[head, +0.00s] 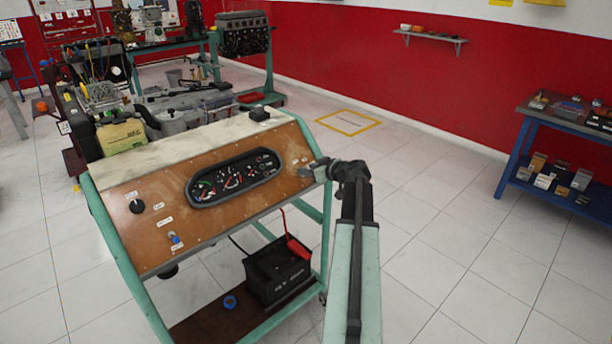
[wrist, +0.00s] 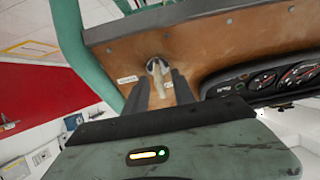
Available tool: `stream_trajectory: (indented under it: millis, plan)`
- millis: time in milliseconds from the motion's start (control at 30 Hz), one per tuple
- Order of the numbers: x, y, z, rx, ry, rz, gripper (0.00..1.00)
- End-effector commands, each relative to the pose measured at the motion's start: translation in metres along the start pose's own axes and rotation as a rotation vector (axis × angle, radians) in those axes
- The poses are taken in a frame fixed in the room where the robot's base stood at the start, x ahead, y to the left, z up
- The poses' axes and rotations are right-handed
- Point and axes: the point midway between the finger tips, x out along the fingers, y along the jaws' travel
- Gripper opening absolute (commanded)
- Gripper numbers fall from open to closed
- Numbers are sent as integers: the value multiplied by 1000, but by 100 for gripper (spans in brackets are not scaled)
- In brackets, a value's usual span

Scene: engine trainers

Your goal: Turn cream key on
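The brown instrument panel (head: 180,218) stands tilted on a green frame, with its gauge cluster in the middle. The cream key (wrist: 158,67) is on the panel, near its upper edge in the wrist view and between two small white labels. My gripper (wrist: 162,78) reaches the panel with its two dark fingers apart, one on each side of the key. The gap looks open, and I cannot tell whether either finger touches the key. In the head view my gripper (head: 318,168) is at the panel's right end and hides most of the key.
A blue switch (head: 174,238) and a black knob (head: 137,206) are at the panel's left. A battery (head: 277,270) with a red clamp sits on the lower shelf. A blue workbench (head: 520,150) stands at the right. The tiled floor between is clear.

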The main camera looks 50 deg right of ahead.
Motion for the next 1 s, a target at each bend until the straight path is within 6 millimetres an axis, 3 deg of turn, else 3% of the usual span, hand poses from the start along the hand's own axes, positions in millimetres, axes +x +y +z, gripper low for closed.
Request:
stream_trajectory:
  millis: [267, 367, 400, 500, 533, 1000]
  plan:
    - [5, 0, 0, 0, -1, 1, 31]
    - [5, 1, 0, 1, -1, 1, 3]
    - [5, 1, 0, 1, -1, 1, 0]
    - [4, 1, 0, 1, -1, 1, 0]
    - [0, -12, 2, 2, -1, 5, 0]
    - [5, -2, -1, 155, 0, 52, 0]
